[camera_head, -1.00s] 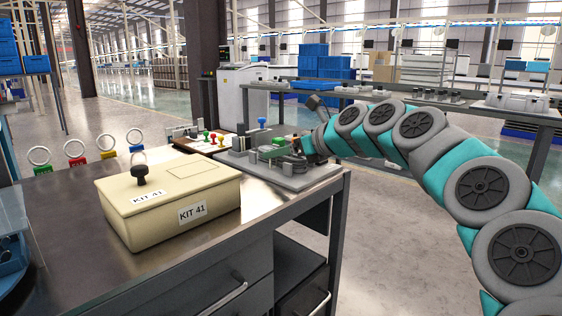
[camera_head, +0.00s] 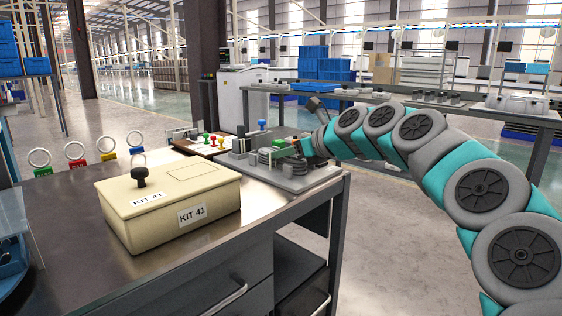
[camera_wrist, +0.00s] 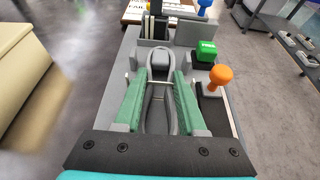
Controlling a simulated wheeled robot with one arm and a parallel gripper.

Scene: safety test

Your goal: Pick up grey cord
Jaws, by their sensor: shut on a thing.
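The grey cord (camera_wrist: 158,112) is a looped length between the two green finger pads of my gripper (camera_wrist: 160,88) in the wrist view. My gripper is shut on it, low over the grey fixture board (camera_wrist: 128,62). In the head view my gripper (camera_head: 278,152) is at the right end of the bench, over the same board (camera_head: 312,180). I cannot tell whether the cord still touches the board.
A cream KIT 41 box (camera_head: 170,200) stands on the metal bench (camera_head: 205,255). A green block (camera_wrist: 206,50) and an orange knob (camera_wrist: 220,75) stand close right of my gripper. Open floor lies right of the bench.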

